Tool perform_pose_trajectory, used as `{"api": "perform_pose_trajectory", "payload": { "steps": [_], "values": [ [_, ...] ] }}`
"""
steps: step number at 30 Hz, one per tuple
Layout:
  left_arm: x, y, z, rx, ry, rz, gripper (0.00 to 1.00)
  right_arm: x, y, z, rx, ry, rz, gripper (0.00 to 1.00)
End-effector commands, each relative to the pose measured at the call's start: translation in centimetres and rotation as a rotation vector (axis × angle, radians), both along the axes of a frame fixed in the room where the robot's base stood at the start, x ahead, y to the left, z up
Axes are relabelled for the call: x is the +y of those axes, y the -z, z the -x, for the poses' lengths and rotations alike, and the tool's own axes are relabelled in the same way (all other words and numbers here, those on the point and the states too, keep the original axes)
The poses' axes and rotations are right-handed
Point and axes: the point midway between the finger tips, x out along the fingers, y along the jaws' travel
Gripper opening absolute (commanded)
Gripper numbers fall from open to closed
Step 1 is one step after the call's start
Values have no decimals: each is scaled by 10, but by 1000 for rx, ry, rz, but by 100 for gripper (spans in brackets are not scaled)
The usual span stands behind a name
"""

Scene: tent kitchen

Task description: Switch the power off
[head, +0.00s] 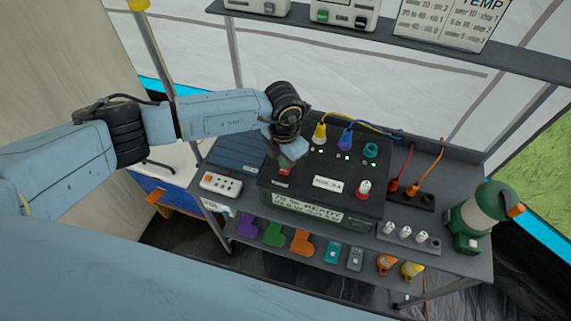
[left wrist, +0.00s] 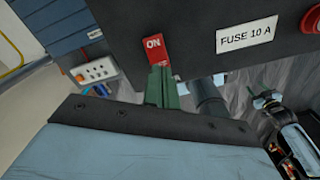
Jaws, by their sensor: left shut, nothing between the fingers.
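The black power box (head: 335,200) stands on the grey bench top. A red switch (left wrist: 154,48) marked ON is on its front, left of a white FUSE 10 A label (left wrist: 246,38). In the head view the switch (head: 285,171) is partly hidden by my left gripper (head: 288,160). In the left wrist view the shut green fingers of my left gripper (left wrist: 161,88) are empty and end at the switch's lower edge. I cannot tell whether they touch it.
A white socket strip (head: 220,184) lies left of the box. A green lantern (head: 480,215) stands at the right end. A shelf (head: 400,42) runs above; coloured items lie on the lower shelf.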

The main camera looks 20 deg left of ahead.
Motion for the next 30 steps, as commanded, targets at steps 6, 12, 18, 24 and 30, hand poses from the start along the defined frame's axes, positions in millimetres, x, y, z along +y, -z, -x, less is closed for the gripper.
{"api": "perform_pose_trajectory", "payload": {
  "steps": [6,12,18,24,30],
  "values": [
    [0,0,0,0,0,0,0,0,0,0,0,0,0,47],
    [0,1,0,0,0,0,0,0,1,0,0,0,0,47],
    [0,4,0,0,0,0,0,0,4,0,0,0,0,47],
    [0,7,0,0,0,0,0,0,6,0,0,0,0,47],
    [0,10,0,0,0,0,0,0,9,0,0,0,0,47]
  ]
}}
